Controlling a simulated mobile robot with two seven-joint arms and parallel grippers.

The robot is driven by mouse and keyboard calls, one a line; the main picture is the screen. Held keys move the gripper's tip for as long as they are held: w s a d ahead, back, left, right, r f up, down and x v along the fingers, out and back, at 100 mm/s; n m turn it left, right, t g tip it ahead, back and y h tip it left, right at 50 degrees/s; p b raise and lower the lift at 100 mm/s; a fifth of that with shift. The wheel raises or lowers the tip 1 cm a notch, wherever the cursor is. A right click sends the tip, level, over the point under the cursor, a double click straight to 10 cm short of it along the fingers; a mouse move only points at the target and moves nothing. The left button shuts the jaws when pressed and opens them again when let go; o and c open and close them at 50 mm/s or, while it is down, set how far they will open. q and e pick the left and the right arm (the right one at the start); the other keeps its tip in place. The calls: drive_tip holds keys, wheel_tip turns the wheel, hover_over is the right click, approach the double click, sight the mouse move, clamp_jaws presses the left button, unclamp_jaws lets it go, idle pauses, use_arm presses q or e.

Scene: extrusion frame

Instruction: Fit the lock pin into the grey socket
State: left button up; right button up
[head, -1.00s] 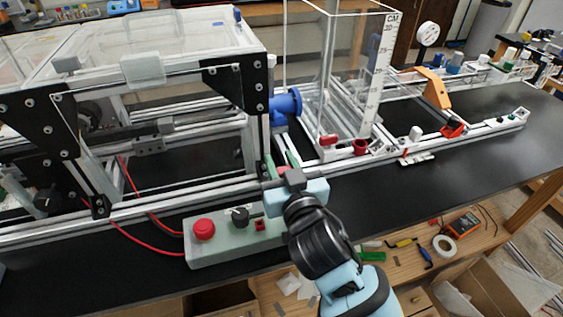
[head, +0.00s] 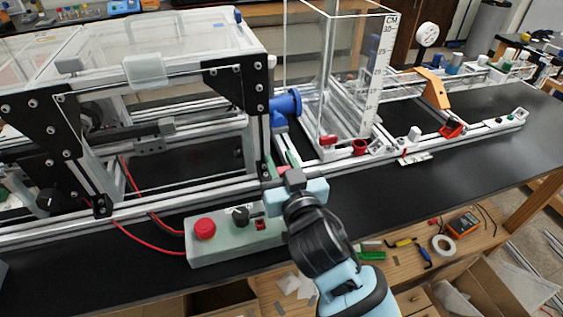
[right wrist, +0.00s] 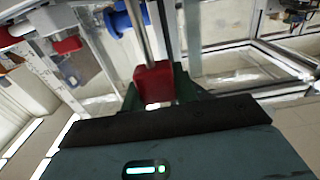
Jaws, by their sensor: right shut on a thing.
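My right gripper (head: 281,165) is at the front rail of the frame, near the black corner plate. In the right wrist view its green fingers (right wrist: 186,90) are shut on the red block of the lock pin (right wrist: 154,82). A bright metal rod (right wrist: 140,35) runs up from the block in that view. I cannot tell whether the rod's far end touches anything. In the head view the pin is mostly hidden behind the gripper. I cannot make out the grey socket for certain. My left gripper is not in view.
A control box (head: 232,236) with a red button stands just left of my right gripper. The blue flanged fitting (head: 286,104) and clear tank (head: 335,75) are behind it. Red cables (head: 150,240) run to the box. The black bench top (head: 470,165) is clear at the right.

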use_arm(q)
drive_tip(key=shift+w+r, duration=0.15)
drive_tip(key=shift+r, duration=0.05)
